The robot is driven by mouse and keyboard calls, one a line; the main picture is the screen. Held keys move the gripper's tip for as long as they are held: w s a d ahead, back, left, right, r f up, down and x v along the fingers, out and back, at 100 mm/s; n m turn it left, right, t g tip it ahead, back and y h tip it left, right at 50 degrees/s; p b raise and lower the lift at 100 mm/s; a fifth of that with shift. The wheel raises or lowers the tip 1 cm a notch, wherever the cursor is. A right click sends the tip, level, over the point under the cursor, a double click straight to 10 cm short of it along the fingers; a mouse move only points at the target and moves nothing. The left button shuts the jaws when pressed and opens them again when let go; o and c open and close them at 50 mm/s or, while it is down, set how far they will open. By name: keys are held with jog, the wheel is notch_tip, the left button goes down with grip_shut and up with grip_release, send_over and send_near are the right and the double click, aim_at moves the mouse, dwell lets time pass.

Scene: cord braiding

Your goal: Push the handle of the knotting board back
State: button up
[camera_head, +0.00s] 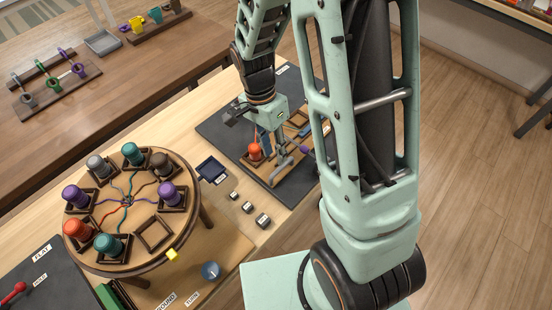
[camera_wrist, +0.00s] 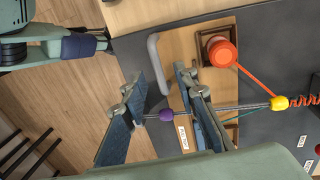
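The knotting board is a dark slab (camera_head: 222,133) on the light wooden table, with a wooden plate on it. An orange bobbin (camera_head: 254,151) sits in a square wooden holder there; it also shows in the wrist view (camera_wrist: 220,50). A grey bent bar (camera_wrist: 153,48), which looks like a handle, stands at the plate's edge. A thin rod with a purple knob (camera_wrist: 166,115) lies just below it. My gripper (camera_wrist: 161,80) is open, and the bar's lower end shows between its fingers. I cannot tell whether they touch. In the head view my gripper (camera_head: 271,143) is over the slab.
A round braiding stand (camera_head: 150,270) with several bobbins is at the left. A small dark tray (camera_head: 211,170) and small dark blocks (camera_head: 248,207) lie between stand and slab. In the wrist view, a yellow knob (camera_wrist: 278,103) and orange coil (camera_wrist: 302,100) are at the right.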

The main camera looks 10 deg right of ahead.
notch_tip(320, 180, up, 7)
jog(key=w, duration=0.1)
jog(key=shift+a, duration=0.45)
jog(key=shift+w, duration=0.1)
